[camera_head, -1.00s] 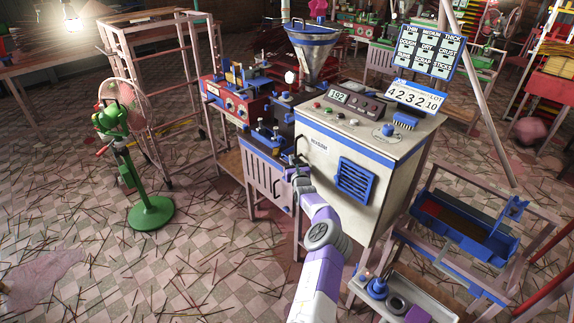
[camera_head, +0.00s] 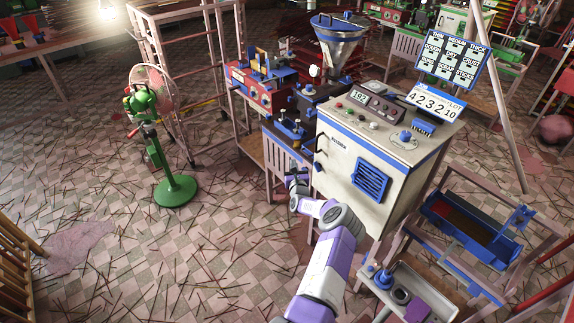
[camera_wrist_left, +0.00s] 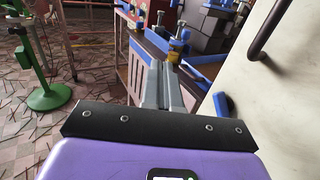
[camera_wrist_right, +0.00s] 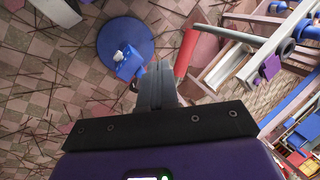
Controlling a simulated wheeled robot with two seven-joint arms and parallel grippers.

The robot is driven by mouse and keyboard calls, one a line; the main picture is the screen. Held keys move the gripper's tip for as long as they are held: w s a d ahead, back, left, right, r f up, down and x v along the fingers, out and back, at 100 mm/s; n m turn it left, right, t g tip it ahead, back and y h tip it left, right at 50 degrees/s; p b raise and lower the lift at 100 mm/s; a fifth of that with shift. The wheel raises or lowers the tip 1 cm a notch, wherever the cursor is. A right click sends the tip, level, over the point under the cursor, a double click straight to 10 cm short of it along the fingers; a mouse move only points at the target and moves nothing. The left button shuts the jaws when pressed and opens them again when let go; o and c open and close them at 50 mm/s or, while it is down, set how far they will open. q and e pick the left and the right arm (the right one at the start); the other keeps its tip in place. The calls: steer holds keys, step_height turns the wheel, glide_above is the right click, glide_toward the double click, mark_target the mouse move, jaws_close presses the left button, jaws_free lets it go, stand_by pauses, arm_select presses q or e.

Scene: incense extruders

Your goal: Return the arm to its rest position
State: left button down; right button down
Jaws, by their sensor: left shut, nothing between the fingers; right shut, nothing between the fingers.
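My left gripper (camera_head: 296,178) is in front of the white machine cabinet (camera_head: 345,190), near the blue-edged table beside it. In the left wrist view its fingers (camera_wrist_left: 165,88) are together and empty. They point toward the table and a blue-and-yellow fitting (camera_wrist_left: 178,46), with the cabinet's dark handle (camera_wrist_left: 278,28) to the right. My right gripper (camera_wrist_right: 157,88) also has its fingers together and empty, over the tiled floor. It is not clearly seen in the head view.
A green fan (camera_head: 160,150) stands on the left. A red machine (camera_head: 258,82) and a steel hopper (camera_head: 340,45) are behind the table. A blue tray (camera_head: 470,225) sits in a frame on the right. The right wrist view shows a blue disc (camera_wrist_right: 126,45) and a red cylinder (camera_wrist_right: 187,52). Scattered sticks cover the floor.

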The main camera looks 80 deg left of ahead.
arm_select(q)
steer(key=s, duration=0.1)
steer(key=s+d, duration=0.1)
steer(key=s, duration=0.1)
steer(key=shift+d+p, duration=0.15)
steer(key=shift+p, duration=0.15)
